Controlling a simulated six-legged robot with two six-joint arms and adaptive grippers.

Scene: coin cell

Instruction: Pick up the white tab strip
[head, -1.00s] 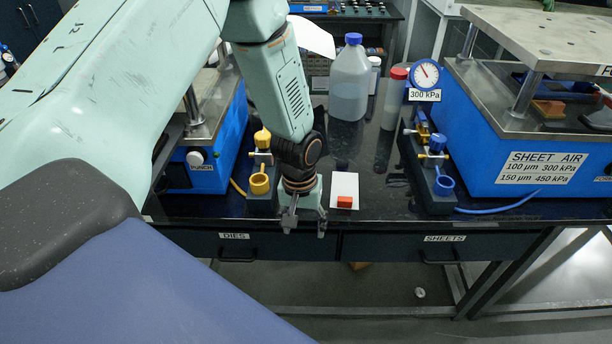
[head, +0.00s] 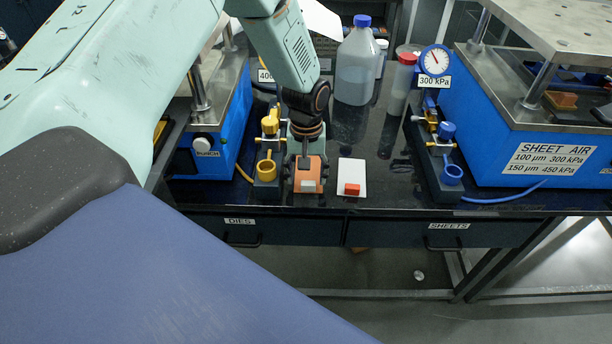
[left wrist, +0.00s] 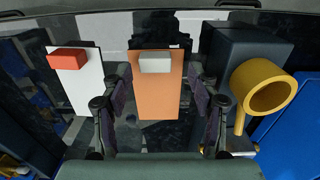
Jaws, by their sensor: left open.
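An orange strip (head: 309,167) with a white block-shaped tab (head: 308,185) at its front end lies on the dark bench. In the left wrist view the orange strip (left wrist: 155,100) and its white tab (left wrist: 154,62) lie between the spread fingers. My left gripper (head: 306,153) is open over the strip, with a gap on each side; whether it touches the bench cannot be told. Beside the strip lies a white strip (head: 352,168) with a red tab (head: 351,189), also in the left wrist view (left wrist: 80,85). My right gripper is out of view.
A yellow ring cup (head: 266,171) stands close to the left of the orange strip; in the wrist view the cup (left wrist: 265,88) is on the right. A blue-capped bottle (head: 356,68) and a red-capped one (head: 402,82) stand behind. The bench's front edge is close.

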